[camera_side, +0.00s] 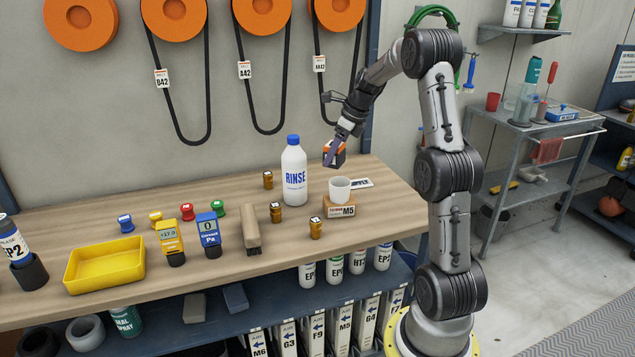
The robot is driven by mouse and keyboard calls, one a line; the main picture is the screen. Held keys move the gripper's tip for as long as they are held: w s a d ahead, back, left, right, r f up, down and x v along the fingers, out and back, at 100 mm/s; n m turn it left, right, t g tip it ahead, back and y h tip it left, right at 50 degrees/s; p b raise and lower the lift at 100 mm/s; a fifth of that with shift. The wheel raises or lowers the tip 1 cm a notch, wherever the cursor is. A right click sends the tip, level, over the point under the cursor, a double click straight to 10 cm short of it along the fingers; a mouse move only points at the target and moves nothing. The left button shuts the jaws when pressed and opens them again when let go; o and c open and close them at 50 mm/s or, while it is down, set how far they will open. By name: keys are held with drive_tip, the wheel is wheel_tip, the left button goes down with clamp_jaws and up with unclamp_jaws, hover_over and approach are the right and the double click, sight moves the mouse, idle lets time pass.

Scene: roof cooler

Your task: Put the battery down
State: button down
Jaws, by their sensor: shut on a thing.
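My gripper (331,154) is over the back right part of the workbench, shut on the battery (340,159), a small dark block with orange on it. The fingers hide part of the battery. I cannot tell whether its underside touches the bench top or hangs just above it. The wooden workbench (120,260) runs across the left and middle of the view.
A white RINSE bottle (294,178) stands left of my gripper. A white cup (340,188) on a box marked M5 (340,210) stands in front. A white label plate (361,183) lies at right. Small brown jars, two meters, a brush (251,230) and a yellow tray (104,265) stand further left.

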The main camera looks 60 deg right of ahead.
drive_tip(key=w+d+f, duration=0.8)
drive_tip(key=w+d, duration=0.1)
drive_tip(key=shift+d+f, duration=0.15)
drive_tip(key=shift+f, duration=0.25)
drive_tip(key=shift+w+d+f, duration=0.3)
drive_tip(key=shift+w+f, duration=0.05)
drive_tip(key=shift+f, duration=1.8)
unclamp_jaws()
drive_tip(key=shift+f, duration=0.2)
drive_tip(key=v, duration=1.2)
